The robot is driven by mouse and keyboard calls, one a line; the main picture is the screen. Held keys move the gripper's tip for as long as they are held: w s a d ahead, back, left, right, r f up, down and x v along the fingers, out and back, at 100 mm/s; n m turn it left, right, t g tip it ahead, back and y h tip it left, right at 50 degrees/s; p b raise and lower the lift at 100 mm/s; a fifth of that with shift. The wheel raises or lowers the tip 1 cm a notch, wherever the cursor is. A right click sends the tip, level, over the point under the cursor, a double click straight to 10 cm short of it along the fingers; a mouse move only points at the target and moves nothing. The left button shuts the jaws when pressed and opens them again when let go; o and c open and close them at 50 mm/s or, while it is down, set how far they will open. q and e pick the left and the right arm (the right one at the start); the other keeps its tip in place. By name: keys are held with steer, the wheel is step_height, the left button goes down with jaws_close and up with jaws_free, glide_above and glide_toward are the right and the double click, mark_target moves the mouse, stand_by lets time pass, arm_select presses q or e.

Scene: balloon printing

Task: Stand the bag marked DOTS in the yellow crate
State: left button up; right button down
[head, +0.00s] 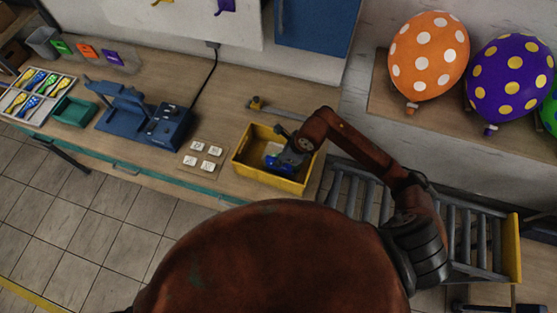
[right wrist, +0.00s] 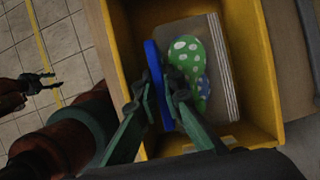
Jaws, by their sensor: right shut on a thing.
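The yellow crate (head: 258,167) stands on the bench; its wall (right wrist: 262,60) also shows in the right wrist view. My right gripper (right wrist: 168,88) is inside the crate outline, shut on a blue flat piece (right wrist: 153,58) seen nearly edge-on. Beside it in the crate is a grey sheet or pack (right wrist: 212,40) with a green, white-dotted balloon shape (right wrist: 186,50) and a blue one. No DOTS marking is readable, and I cannot tell whether the blue piece is the bag. My left gripper (right wrist: 46,82) appears at the wrist view's left edge, fingers apart and empty.
Left of the crate are white cards (head: 203,154) and a blue machine (head: 140,117). A sorting tray with small balloons (head: 36,91) lies farther left. A grey rack (head: 455,240) stands to the right. Large dotted balloons (head: 428,55) are at the back right.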

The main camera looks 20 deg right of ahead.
steer(key=c, duration=2.1)
jaws_free()
steer(key=shift+r, duration=0.1)
steer(key=b+v, duration=0.2)
steer(key=v, duration=1)
